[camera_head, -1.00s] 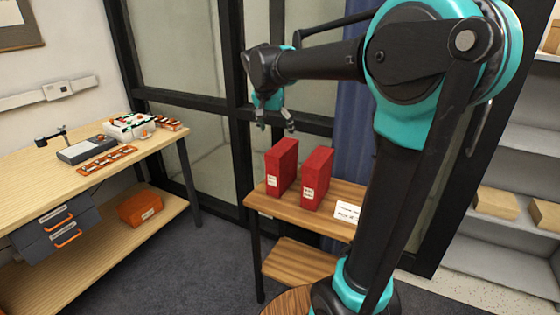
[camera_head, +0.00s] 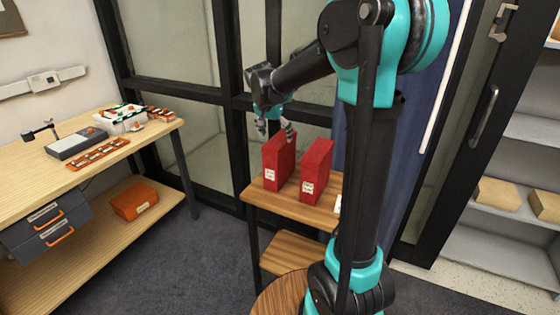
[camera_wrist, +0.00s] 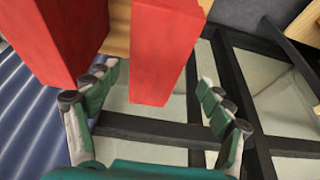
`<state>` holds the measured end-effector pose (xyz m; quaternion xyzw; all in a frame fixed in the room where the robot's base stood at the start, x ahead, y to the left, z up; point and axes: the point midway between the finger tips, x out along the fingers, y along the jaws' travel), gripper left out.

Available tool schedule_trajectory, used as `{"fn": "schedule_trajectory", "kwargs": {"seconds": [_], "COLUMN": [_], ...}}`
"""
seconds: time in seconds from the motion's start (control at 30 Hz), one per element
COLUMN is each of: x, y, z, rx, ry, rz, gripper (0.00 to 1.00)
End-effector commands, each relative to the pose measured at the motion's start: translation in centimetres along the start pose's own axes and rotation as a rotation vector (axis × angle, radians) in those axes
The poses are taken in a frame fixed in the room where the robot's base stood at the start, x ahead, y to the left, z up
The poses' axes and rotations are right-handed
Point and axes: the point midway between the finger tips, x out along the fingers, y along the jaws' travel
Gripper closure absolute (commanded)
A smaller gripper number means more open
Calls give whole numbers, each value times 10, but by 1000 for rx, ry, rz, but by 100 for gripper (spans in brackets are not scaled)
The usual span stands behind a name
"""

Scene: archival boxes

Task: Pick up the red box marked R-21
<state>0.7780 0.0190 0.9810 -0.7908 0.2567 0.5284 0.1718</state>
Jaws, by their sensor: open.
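Two red boxes stand upright on a small wooden table in the head view: a left box (camera_head: 280,160) and a right box (camera_head: 316,170). Each has a white label on its front, too small to read, so I cannot tell which is R-21. My gripper (camera_head: 276,131) is open and empty, just above the top of the left box. In the wrist view, the left box (camera_wrist: 165,50) extends between the two spread fingers, with no clear contact. The right box (camera_wrist: 60,35) is beside it, close to the finger at picture left.
The small table (camera_head: 262,196) stands before dark-framed glass panels and a blue curtain (camera_head: 400,190). A workbench (camera_head: 40,180) with tools is at the left. Shelves with cardboard boxes (camera_head: 497,193) are at the right. My arm hides most of a white card on the table.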

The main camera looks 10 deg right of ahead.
Motion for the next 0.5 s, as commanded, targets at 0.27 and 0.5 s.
{"fn": "schedule_trajectory", "kwargs": {"seconds": [0.27,0.5], "x": [21,53], "y": [3,6], "z": [-1,-1], "rx": [2,1], "ry": [0,0], "rz": [1,1], "gripper": [19,19]}}
